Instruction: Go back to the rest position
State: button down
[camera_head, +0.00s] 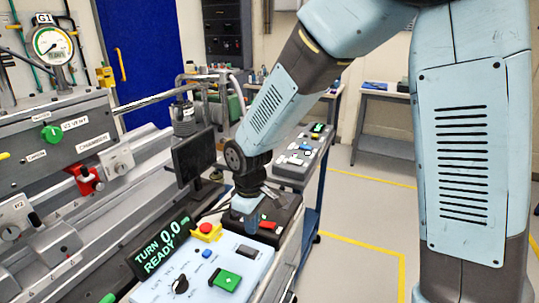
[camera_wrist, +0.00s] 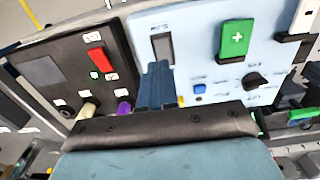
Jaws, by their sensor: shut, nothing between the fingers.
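My gripper (camera_head: 244,214) points down over the place where the light blue control panel (camera_head: 205,280) meets the black control box (camera_head: 288,222). Its blue fingers are together with nothing between them. In the wrist view the shut fingers (camera_wrist: 157,75) show in front of the dark rocker switch (camera_wrist: 162,47) and partly hide it. I cannot tell whether the fingertips touch the panel. My arm is stretched forward and down from the upper right in the head view.
The light blue panel carries a green button (camera_head: 226,280), a black knob (camera_head: 180,285) and a red emergency button (camera_head: 206,229). A display (camera_head: 160,245) reads "TURN 0.0 READY". A dark monitor (camera_head: 194,155) stands close left of my arm. Floor at right (camera_head: 350,210) is clear.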

jog(key=d+r+m+t, duration=0.3)
jog(key=d+r+m, duration=0.3)
jog(key=d+r, duration=0.95)
jog(key=s+d+r+m+t, duration=0.1)
jog(key=s+d+r+m, duration=0.2)
jog(key=s+d, duration=0.2)
jog(key=s+d+r+m+t, duration=0.1)
jog(key=s+d+r+m, duration=0.3)
jog(key=d, duration=0.6)
jog(key=shift+s+r+t, duration=0.3)
jog(key=shift+s, duration=0.7)
